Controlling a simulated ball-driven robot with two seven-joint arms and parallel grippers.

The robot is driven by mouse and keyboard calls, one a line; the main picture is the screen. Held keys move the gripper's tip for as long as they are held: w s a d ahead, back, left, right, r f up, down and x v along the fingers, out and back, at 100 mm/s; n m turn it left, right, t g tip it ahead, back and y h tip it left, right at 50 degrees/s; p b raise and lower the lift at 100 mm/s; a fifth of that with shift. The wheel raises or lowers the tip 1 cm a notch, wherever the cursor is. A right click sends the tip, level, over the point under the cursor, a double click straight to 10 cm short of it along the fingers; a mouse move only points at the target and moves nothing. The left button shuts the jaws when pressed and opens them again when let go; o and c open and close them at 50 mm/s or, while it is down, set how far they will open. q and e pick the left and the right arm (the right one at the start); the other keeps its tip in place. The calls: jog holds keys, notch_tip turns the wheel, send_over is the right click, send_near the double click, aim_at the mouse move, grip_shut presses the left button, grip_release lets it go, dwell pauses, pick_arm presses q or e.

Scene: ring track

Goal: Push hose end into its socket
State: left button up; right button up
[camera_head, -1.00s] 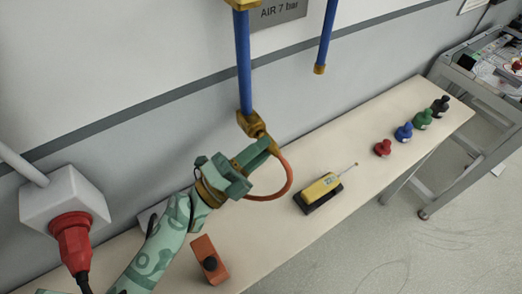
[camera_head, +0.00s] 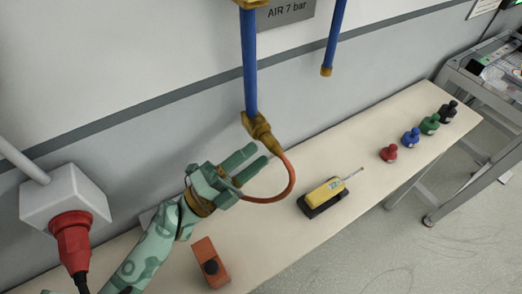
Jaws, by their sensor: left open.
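An orange hose (camera_head: 289,180) curves down from the brass socket (camera_head: 257,127) at the lower end of the blue pipe (camera_head: 249,65). A brass-coloured piece (camera_head: 270,146) joins the hose's upper end to the socket, with no gap that I can see. The hose's other end runs behind or into my left gripper's area, so that end is hidden. My left gripper (camera_head: 257,158) is green, with its two fingers spread open. It sits just below and left of the socket, and I see nothing held between its fingertips. My right gripper is not in view.
The pale bench (camera_head: 330,235) holds a yellow device (camera_head: 325,191) on a black base, an orange block (camera_head: 209,262) with a black knob, and several coloured knobs (camera_head: 411,138) at the right. A white box (camera_head: 66,197) with a red plug (camera_head: 72,240) is at left.

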pick_arm(q)
jog(key=b+v, duration=0.1)
jog(key=v, duration=0.8)
jog(key=shift+f, duration=0.1)
